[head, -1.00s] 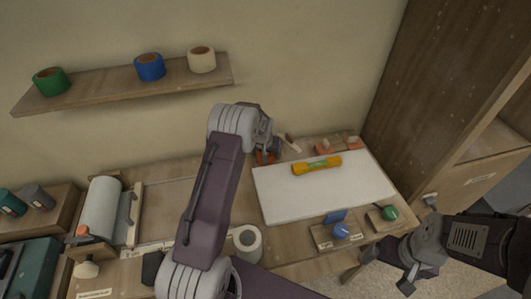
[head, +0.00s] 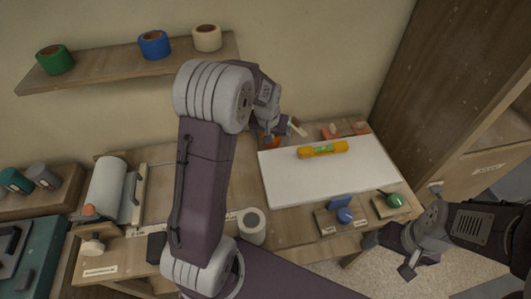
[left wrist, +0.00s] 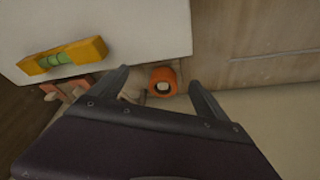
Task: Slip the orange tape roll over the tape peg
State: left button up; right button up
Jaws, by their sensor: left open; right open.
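The orange tape roll (left wrist: 163,78) stands at the back of the bench, and its upper face shows in the left wrist view. In the head view, only part of the roll (head: 268,142) shows behind my left gripper (head: 277,130). My left gripper is open, with its fingers apart on either side of the roll in the left wrist view and no clear contact. My right gripper (head: 390,255) is open and empty, off the bench's front right.
A white board (head: 325,182) carries a yellow-orange spirit level (head: 322,149). A white roll (head: 252,226) stands at the front. The wall shelf (head: 120,72) holds green, blue and cream tape rolls. A tall wooden cabinet (head: 440,90) stands at the right.

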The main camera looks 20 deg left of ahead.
pick_arm(q)
jog(key=s+d+m+g, duration=0.1)
jog(key=s+d, duration=0.2)
jog(key=s, duration=0.7)
jog(key=s+d+f+m+g, duration=0.1)
jog(key=s+d, duration=0.2)
jog(key=s, duration=0.8)
jog(key=shift+d+f+h, duration=0.3)
jog(key=shift+d+h, duration=0.1)
pick_arm(e)
jog(key=shift+s, duration=0.1)
pick_arm(q)
jog(key=shift+s, duration=0.2)
pick_arm(e)
jog(key=shift+s+d, duration=0.1)
pick_arm(q)
jog(key=shift+w, duration=0.1)
